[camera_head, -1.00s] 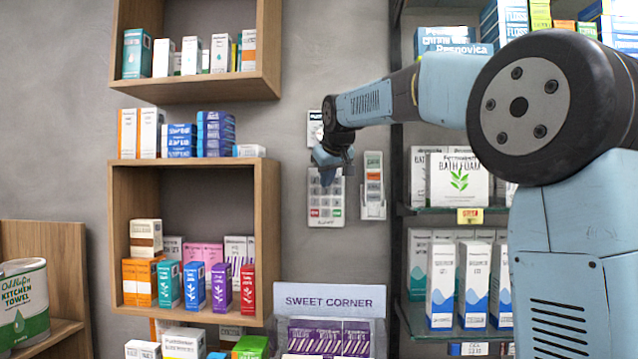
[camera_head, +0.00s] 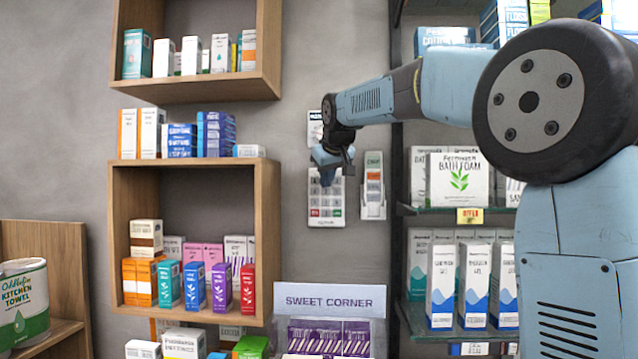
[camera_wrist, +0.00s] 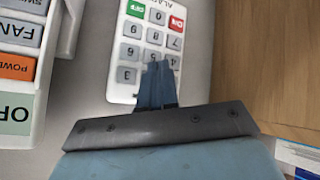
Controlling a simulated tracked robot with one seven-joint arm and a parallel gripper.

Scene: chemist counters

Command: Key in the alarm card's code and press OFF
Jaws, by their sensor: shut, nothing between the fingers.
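The white alarm keypad (camera_head: 326,208) is on the grey wall, with grey number keys and a red and a green key in its bottom row. It appears upside down in the wrist view (camera_wrist: 119,88). There, the green key (camera_wrist: 136,9) and red key (camera_wrist: 177,23) are uncovered. My gripper (camera_head: 327,180) is shut and empty in front of the keypad's upper part. In the wrist view its fingertips (camera_wrist: 158,67) overlap the middle column and hide some keys; contact cannot be told. A white card (camera_head: 315,128) above the keypad is partly behind my arm; its text is unreadable.
A switch panel (camera_head: 373,186) with labelled buttons is just right of the keypad. A wooden shelf box (camera_head: 267,240) stands to the left and glass shelves (camera_head: 470,210) to the right. A Sweet Corner display (camera_head: 330,300) is below.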

